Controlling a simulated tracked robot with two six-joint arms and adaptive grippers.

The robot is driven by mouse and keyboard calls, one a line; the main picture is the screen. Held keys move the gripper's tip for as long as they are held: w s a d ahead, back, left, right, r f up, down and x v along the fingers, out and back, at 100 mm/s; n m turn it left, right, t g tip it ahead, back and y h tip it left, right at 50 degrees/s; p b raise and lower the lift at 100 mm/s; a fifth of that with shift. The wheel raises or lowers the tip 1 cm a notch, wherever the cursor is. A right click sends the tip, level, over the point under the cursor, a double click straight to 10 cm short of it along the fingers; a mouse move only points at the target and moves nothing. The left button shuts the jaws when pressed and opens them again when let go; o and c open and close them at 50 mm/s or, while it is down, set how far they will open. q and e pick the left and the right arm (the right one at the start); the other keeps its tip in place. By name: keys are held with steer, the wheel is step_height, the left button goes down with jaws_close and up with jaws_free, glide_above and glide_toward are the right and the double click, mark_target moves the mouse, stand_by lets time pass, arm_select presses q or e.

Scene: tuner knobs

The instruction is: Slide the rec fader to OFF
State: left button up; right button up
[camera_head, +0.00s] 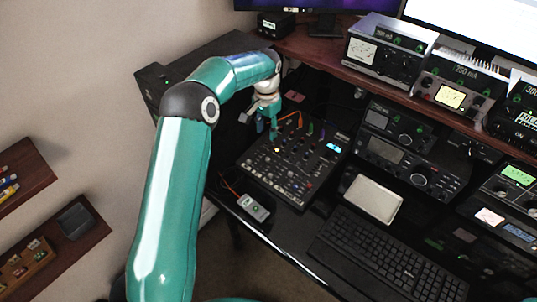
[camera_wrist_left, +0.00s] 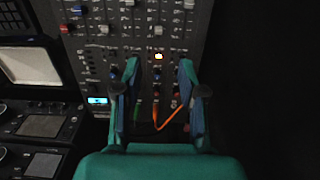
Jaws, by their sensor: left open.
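The black mixer (camera_head: 318,178) lies on the desk, with rows of knobs and several fader caps. The labels are too small to read, so I cannot tell which cap is the rec fader. My left gripper (camera_head: 261,122) is over the mixer's back left part. In the left wrist view the left gripper (camera_wrist_left: 159,66) has its fingers apart with nothing held between them. My right gripper is not in view.
Orange cables (camera_wrist_left: 168,120) rise from the mixer near the fingers. A small grey device (camera_head: 254,207) lies in front of the mixer, a pale tablet (camera_head: 373,199) to its right, and a keyboard (camera_head: 388,258) nearer. Radio units (camera_head: 398,150) stand at the right.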

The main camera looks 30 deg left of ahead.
mark_target(268, 159)
arm_select(q)
step_height(268, 159, down, 14)
steer(key=p, duration=0.3)
steer(key=shift+r, duration=0.25)
steer(key=shift+d, duration=0.1)
steer(key=shift+w, duration=0.1)
jaws_close()
